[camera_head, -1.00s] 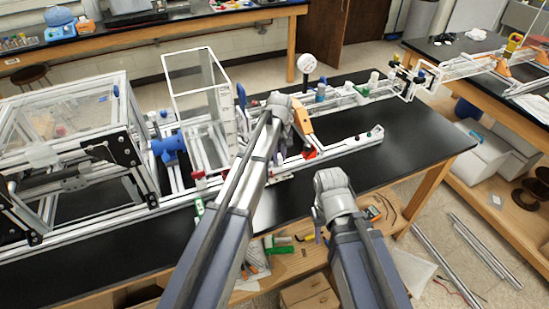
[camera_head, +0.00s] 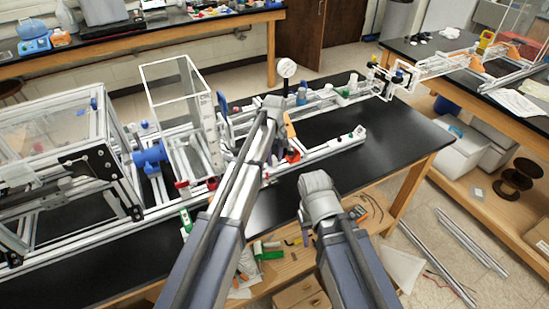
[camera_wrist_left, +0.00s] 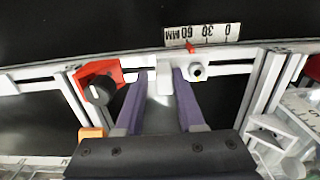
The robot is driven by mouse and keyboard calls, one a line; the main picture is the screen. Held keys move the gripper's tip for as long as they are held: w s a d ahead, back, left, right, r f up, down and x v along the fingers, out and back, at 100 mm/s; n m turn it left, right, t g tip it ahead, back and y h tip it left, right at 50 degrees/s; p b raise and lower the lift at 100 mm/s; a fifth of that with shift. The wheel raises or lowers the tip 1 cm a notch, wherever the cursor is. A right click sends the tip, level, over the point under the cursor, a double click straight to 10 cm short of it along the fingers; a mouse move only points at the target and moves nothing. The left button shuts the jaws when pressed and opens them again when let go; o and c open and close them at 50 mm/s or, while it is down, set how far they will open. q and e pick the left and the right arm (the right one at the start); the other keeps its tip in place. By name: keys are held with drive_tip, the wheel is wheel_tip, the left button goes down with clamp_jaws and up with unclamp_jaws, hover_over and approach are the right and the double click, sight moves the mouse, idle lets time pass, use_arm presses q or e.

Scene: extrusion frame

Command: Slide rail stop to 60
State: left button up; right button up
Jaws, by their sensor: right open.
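In the left wrist view, a white block (camera_wrist_left: 163,76) sits on the pale rail, with a red pointer (camera_wrist_left: 190,47) just above and to its right. The pointer stands at the printed scale (camera_wrist_left: 212,35), close to the 60 mark on the side toward 30. The purple fingers of my left gripper (camera_wrist_left: 160,82) lie on either side of the white block; I cannot tell whether they press on it. In the head view, my left gripper (camera_head: 272,108) is over the rail assembly, its fingertips hidden. My right gripper (camera_head: 318,184) is empty in front of the bench edge.
A clear-walled box (camera_head: 175,90) stands left of my left arm. The black benchtop (camera_head: 395,148) is bare at right.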

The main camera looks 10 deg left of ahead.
sight(275, 157)
use_arm(q)
drive_tip(key=shift+r, duration=0.1)
wheel_tip(275, 157, up, 8)
drive_tip(key=p, duration=0.8)
drive_tip(key=shift+f, duration=0.2)
drive_tip(key=s+d+f+m+b, duration=0.1)
drive_tip(key=s+f+m+b, duration=0.1)
drive_tip(key=s, duration=0.8)
drive_tip(key=s+f+m+b, duration=0.2)
drive_tip(key=s+m, duration=0.3)
drive_tip(key=s, duration=0.5)
drive_tip(key=s+d+f+m+y+b, duration=0.1)
drive_tip(key=s+f+m+b, duration=0.1)
drive_tip(key=s, duration=0.8)
drive_tip(key=shift+s+d+f+m+b, duration=0.25)
drive_tip(key=shift+s+d+m+b, duration=0.15)
drive_tip(key=shift+m, duration=0.4)
